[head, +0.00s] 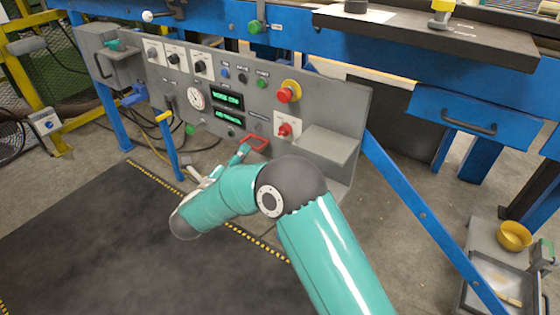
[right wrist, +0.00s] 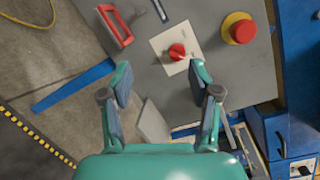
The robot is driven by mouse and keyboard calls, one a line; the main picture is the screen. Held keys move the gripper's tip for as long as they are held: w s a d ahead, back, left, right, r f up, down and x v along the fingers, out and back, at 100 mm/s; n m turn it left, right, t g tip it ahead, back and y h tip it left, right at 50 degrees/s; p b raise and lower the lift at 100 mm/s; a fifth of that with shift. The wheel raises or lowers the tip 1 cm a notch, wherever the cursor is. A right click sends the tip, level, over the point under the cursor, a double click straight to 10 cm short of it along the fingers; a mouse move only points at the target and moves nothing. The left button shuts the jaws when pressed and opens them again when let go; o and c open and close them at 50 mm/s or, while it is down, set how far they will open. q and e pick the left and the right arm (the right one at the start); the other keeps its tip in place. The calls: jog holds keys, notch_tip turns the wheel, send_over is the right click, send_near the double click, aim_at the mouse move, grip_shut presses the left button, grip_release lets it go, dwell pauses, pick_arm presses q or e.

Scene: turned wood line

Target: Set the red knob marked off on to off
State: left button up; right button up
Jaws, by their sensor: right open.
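The red knob (head: 285,129) sits on a white plate (head: 295,120) low on the right part of the grey control panel (head: 335,105). In the right wrist view the red knob (right wrist: 177,52) stands out from its white plate (right wrist: 161,43), just beyond the fingertips and slightly right of midway. The plate's marking is too small to read, and I cannot tell which way the knob points. My right gripper (right wrist: 160,78) is open and empty, its fingers apart and not touching the knob. In the head view its arm partly hides it. My left gripper is not in view.
A red mushroom button on a yellow collar (head: 289,91) is above the knob; it also shows in the right wrist view (right wrist: 240,29). A red handle (right wrist: 115,27) is left of the knob. A grey shelf (head: 327,142) juts out at right. Black knobs (head: 174,58) are at upper left.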

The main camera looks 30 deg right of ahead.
jog(key=s+m+g+h+b, duration=0.2)
jog(key=m, duration=0.3)
jog(key=m+g+b, duration=0.1)
jog(key=b, duration=0.3)
send_near(281, 133)
jog(key=x, duration=1)
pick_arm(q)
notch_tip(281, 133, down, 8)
